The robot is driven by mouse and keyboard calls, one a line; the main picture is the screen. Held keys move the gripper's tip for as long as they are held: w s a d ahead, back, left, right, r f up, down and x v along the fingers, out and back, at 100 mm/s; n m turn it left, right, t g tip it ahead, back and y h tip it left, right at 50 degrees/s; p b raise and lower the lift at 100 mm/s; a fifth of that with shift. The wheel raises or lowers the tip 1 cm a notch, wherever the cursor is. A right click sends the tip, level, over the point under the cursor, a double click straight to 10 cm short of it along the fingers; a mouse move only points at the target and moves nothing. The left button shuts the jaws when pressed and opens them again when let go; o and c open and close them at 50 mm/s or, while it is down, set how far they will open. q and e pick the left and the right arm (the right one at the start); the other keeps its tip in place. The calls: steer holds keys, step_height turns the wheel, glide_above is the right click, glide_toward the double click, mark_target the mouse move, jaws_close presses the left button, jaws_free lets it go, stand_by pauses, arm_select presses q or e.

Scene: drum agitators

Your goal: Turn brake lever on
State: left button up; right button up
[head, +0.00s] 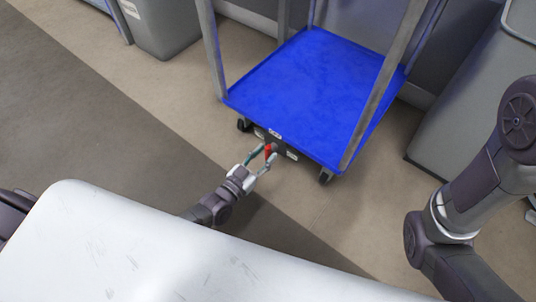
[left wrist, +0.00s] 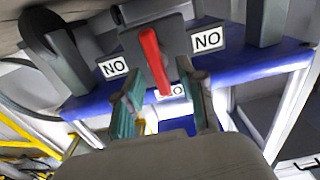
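The brake lever (head: 268,151) is a small red handle at the near edge of a blue-decked cart (head: 318,85). In the left wrist view the red lever (left wrist: 153,62) hangs from a dark grey block (left wrist: 155,33), and labels beside it show as "NO" in the picture. My left gripper (head: 262,162) is at the lever, its fingers spread. In the left wrist view the left gripper (left wrist: 163,103) is open, with a gap on each side of the lever's free end. My right arm shows at the right, but its gripper does not.
The cart has upright grey posts (head: 372,85) and dark casters (head: 325,176). A grey bin (head: 160,22) stands at the upper left and a large grey container (head: 470,85) at the right. Brown floor (head: 140,95) is clear left of the cart.

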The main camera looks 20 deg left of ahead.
arm_select(q)
steer(key=shift+b+x, duration=0.3)
steer(key=shift+x, duration=0.8)
steer(key=shift+s, duration=0.1)
jaws_close()
